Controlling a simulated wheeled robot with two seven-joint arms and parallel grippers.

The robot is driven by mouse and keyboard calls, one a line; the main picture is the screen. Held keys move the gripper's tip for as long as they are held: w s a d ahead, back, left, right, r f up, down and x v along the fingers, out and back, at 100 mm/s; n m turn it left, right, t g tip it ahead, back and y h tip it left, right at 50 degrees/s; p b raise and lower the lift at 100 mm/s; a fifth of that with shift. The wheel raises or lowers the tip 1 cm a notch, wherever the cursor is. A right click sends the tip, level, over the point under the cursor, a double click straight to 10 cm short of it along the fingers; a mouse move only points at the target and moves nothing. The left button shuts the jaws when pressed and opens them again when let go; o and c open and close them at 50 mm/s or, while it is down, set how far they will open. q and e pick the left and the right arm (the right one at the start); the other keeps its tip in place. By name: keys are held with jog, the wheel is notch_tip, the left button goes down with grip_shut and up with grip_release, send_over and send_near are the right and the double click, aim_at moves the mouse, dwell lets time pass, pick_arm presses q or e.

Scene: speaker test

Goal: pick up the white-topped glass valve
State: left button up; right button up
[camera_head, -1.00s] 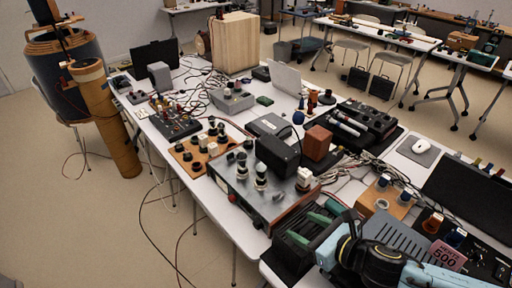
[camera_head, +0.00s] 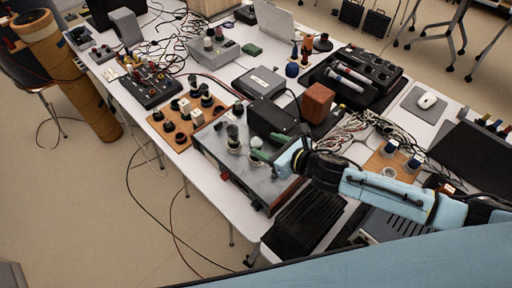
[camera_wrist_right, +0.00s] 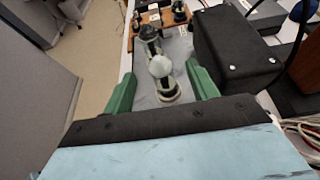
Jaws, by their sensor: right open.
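The white-topped glass valve (camera_wrist_right: 161,68) stands upright on a grey metal chassis (camera_head: 215,152). In the right wrist view it shows between the two green fingers of my right gripper (camera_wrist_right: 160,80), with space on both sides. My right gripper (camera_head: 270,147) is open and empty, reaching in from the right over the chassis. In the head view the valve (camera_head: 256,142) is just left of the fingertips and partly covered by one. A second valve (camera_head: 232,136) stands behind it on the same chassis, also in the wrist view (camera_wrist_right: 149,38). My left gripper is out of view.
A black box (camera_wrist_right: 238,50) stands close beside the right finger. A brown board with knobs (camera_head: 183,122) lies beyond the chassis. A reddish-brown block (camera_head: 317,103) and tangled cables (camera_head: 352,128) are behind my gripper. Floor is open left of the table.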

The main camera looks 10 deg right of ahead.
aim_at(259, 142)
jog(key=shift+x, duration=2.7)
jog(key=shift+s, duration=0.15)
jog(key=c, duration=1.1)
